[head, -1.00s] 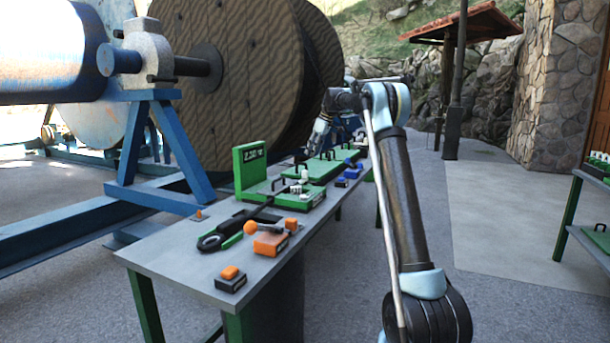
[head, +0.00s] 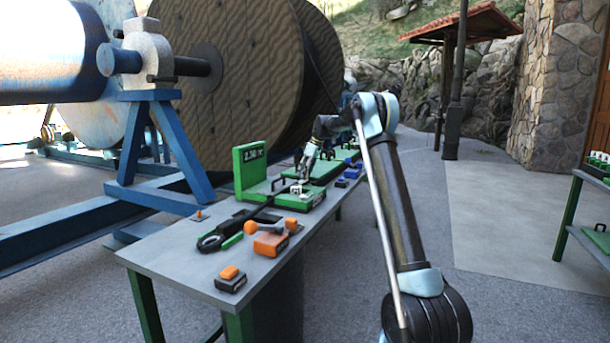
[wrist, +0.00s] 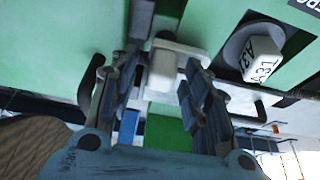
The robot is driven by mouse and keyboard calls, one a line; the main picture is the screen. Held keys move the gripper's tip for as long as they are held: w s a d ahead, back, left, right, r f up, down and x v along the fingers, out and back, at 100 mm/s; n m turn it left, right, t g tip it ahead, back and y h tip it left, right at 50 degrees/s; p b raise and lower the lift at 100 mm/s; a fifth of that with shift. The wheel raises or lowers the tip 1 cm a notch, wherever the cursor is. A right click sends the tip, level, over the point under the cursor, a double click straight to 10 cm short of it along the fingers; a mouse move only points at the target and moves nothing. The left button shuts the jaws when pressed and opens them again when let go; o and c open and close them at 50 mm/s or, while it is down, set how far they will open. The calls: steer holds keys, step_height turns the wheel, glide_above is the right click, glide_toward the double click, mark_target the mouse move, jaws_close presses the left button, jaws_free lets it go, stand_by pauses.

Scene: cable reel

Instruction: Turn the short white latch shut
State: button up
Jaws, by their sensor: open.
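A white piece that looks like the short white latch (wrist: 163,68) shows in the wrist view, against a green panel. My gripper (wrist: 158,88) is open, one finger on each side of this piece; I cannot tell whether either finger touches it. In the head view my gripper (head: 303,172) is low over the green unit with a display (head: 250,165), at its white parts (head: 297,189), partly covering them. The latch's exact angle is not clear.
A white knob marked A31 (wrist: 260,64) on a dark round base is right of the fingers in the wrist view. On the grey bench (head: 190,262) are an orange-topped block (head: 270,243), a small orange button box (head: 230,278) and a black cable. A large reel stands behind.

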steer(key=shift+c, duration=0.5)
jaws_close()
steer(key=shift+m, duration=0.3)
steer(key=m, duration=0.2)
steer(key=m+t+h, duration=0.1)
steer(key=m, duration=0.1)
steer(key=shift+t, duration=0.3)
steer(key=m+t+h, duration=0.1)
steer(key=m, duration=0.3)
steer(key=shift+m, duration=0.4)
steer(key=m+h, duration=0.2)
steer(key=m, duration=0.2)
steer(key=shift+m+h, duration=0.8)
steer(key=shift+m, duration=1.4)
